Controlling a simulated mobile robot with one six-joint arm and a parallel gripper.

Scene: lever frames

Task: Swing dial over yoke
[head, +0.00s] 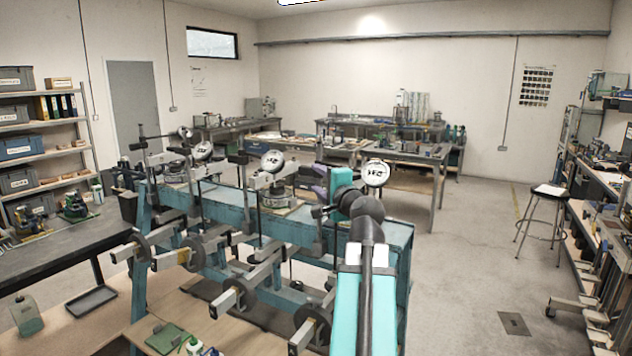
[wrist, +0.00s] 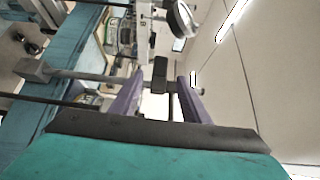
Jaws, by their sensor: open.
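A round white-faced dial (head: 376,172) stands at the right end of the row of lever frames, just beyond my arm. A dial also shows at the top of the wrist view (wrist: 182,19). Another dial (head: 272,160) stands further left, with more behind it. My gripper (wrist: 158,92) has two purple fingers, set apart. A dark block (wrist: 160,74) on a grey bar shows between or just beyond the fingers; contact cannot be told. In the head view my gripper (head: 314,183) is partly hidden behind my arm. I cannot clearly pick out the yoke.
The lever frames stand on a long blue stand (head: 240,208), with bars and round weights (head: 235,294) jutting toward me. A workbench (head: 50,240) is at left, a stool (head: 547,205) at right. The floor at right is mostly clear.

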